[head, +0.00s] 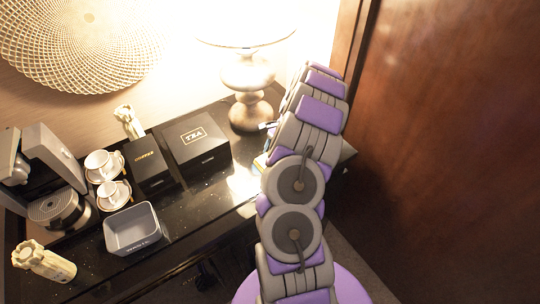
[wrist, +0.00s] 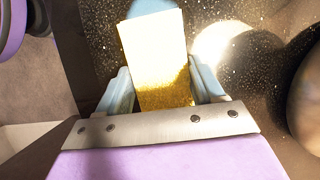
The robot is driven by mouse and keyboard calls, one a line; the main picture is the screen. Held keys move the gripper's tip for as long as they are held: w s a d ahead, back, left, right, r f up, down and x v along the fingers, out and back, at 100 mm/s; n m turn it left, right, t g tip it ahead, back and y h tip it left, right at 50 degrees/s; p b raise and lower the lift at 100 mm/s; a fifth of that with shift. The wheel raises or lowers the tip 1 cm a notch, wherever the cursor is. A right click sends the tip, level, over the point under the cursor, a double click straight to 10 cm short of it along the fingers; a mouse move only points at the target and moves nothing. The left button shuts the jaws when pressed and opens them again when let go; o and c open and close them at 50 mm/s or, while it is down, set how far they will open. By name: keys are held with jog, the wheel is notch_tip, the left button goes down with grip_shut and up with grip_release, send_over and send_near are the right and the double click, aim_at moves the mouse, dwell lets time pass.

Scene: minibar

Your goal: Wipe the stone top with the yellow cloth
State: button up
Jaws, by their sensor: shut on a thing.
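The yellow cloth (wrist: 160,60) lies between the two pale blue fingers of my gripper (wrist: 157,82) in the wrist view. My gripper is shut on it, and its far part looks nearly white in the glare. The cloth is over the black speckled stone top (wrist: 262,18); I cannot tell whether it touches the surface. In the head view the stone top (head: 190,206) runs along the wall, and my arm covers its right end. Only a small yellowish edge of the cloth (head: 261,162) shows beside my arm there; most of my gripper is hidden.
A lit lamp (head: 247,85) stands by the wall near my arm. A black tea box (head: 196,140), coffee box (head: 147,168), cups (head: 106,178), grey bin (head: 132,228) and coffee machine (head: 60,200) fill the left side. A wooden panel (head: 440,130) rises at right. The front strip is partly clear.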

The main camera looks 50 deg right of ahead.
aim_at(261, 164)
jog(key=shift+s+d, duration=0.2)
jog(key=shift+d, duration=0.25)
jog(key=shift+s+r+p, duration=0.1)
jog(key=shift+p, duration=0.25)
jog(key=shift+f+p, duration=0.2)
jog(key=shift+p, duration=0.15)
jog(key=shift+a+f+p, duration=0.15)
jog(key=shift+a+p, duration=0.7)
jog(key=shift+w+a+f, duration=0.15)
jog(key=shift+w+a, duration=0.05)
jog(key=shift+a, duration=0.5)
jog(key=shift+w+a+p, duration=0.15)
jog(key=shift+a+p, duration=0.7)
jog(key=shift+a, duration=0.35)
jog(key=shift+w+a+p, duration=0.25)
jog(key=shift+a+p, duration=0.25)
jog(key=shift+a, duration=0.1)
